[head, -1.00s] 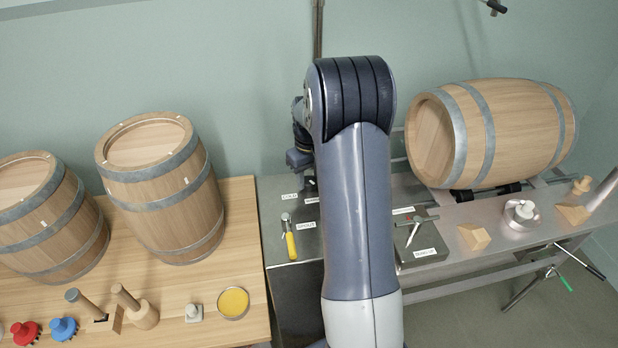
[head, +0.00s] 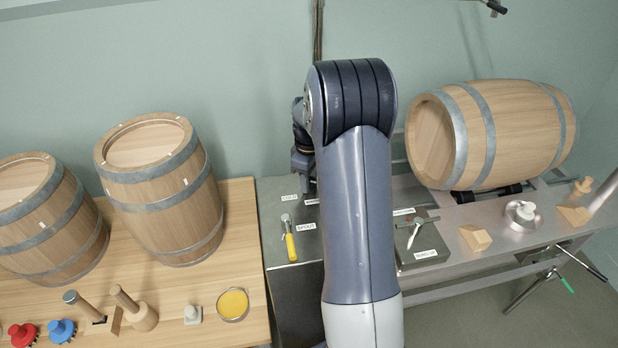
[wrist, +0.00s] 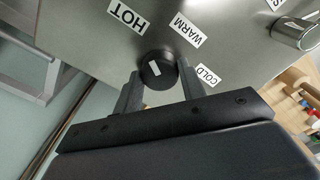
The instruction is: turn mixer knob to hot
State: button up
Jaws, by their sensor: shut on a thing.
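The mixer knob (wrist: 157,66) is a round black knob with a white mark on its face, on a steel panel in the wrist view. My gripper (wrist: 159,73) is shut on it, one dark finger on each side. The HOT label (wrist: 128,17) is at upper left of the knob, the WARM label (wrist: 188,30) at upper right and the COLD label (wrist: 208,75) at right. I cannot tell for sure which label the white mark points to. In the head view my arm hides the knob and the fingers; the COLD label (head: 290,197) shows beside the arm.
A yellow-handled spout lever (head: 290,243) stands left of my arm. A lying barrel (head: 500,130) is at the right. An upright barrel (head: 165,195) stands on the wooden table (head: 240,195) at the left. A metal spout (wrist: 298,33) is right of the labels.

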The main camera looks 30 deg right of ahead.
dwell(0.3)
jog(key=o, duration=1)
jog(key=shift+c, duration=0.2)
notch_tip(320, 180, up, 11)
jog(key=shift+b, duration=0.35)
jog(key=shift+f, duration=0.15)
notch_tip(320, 180, down, 11)
jog(key=shift+r+p, duration=0.1)
jog(key=shift+p, duration=0.3)
jog(key=shift+r, duration=0.15)
